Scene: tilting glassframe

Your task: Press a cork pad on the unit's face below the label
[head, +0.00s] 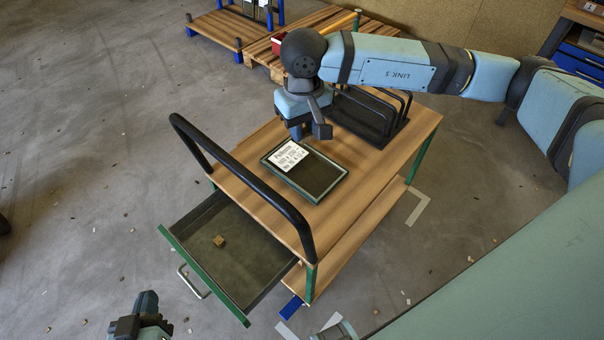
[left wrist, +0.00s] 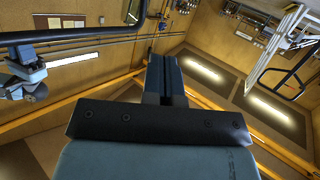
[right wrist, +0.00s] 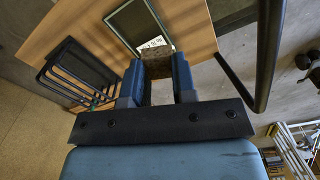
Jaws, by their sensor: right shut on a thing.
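The unit (head: 322,179) is a flat, green-framed panel with a dark face, lying on the wooden top of a cart. A white printed label (head: 287,155) is on its left upper part. My right gripper (head: 312,132) is over the unit's far edge. In the right wrist view, it is shut on a brown, speckled cork pad (right wrist: 152,62). The pad stands in front of part of the unit (right wrist: 131,24) and the label (right wrist: 151,44). A small cork-coloured block (head: 219,241) lies in the open drawer. My left gripper (head: 146,304) appears shut and empty, low at the left.
The cart's green drawer (head: 205,277) is pulled out. A black handle bar (head: 262,192) arches over the cart's near side. A black wire rack (head: 372,118) stands at the cart's far end. Bare wooden top (head: 378,165) lies right of the unit. Wooden pallets (head: 262,47) are behind.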

